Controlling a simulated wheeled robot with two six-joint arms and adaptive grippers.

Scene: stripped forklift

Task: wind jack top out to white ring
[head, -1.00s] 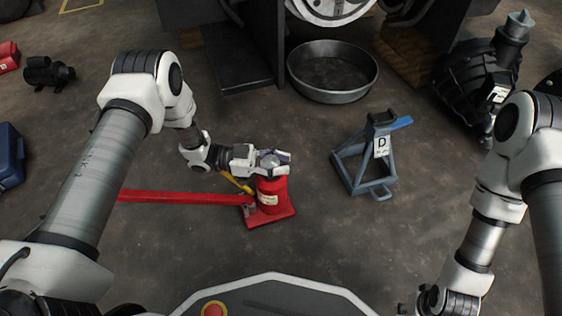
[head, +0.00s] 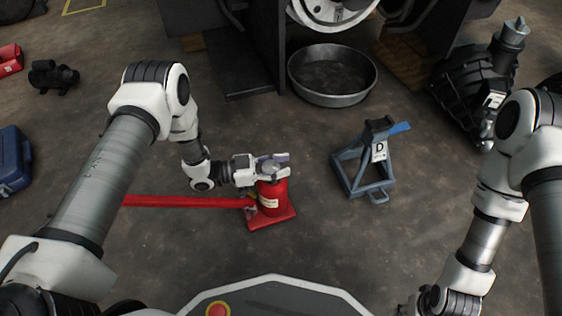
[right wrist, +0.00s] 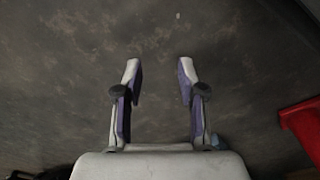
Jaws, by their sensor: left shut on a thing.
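The red bottle jack (head: 268,205) stands upright on the floor in the middle of the head view. Its long red handle (head: 185,202) reaches out to the left. My left gripper (head: 275,167) is shut on the jack top (head: 271,166), with its fingers around the grey top piece. The fingers hide much of the top, and I cannot make out a white ring. My right gripper (right wrist: 158,85) shows in the right wrist view, open and empty above bare floor. In that view a red piece (right wrist: 302,125) lies at the right edge.
A blue-grey jack stand (head: 365,160) marked D stands right of the jack. A round metal pan (head: 332,98) lies behind, by the forklift. A dark ribbed part (head: 465,95) lies at the back right. A blue case (head: 12,160) is at the left edge. Floor in front of the jack is clear.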

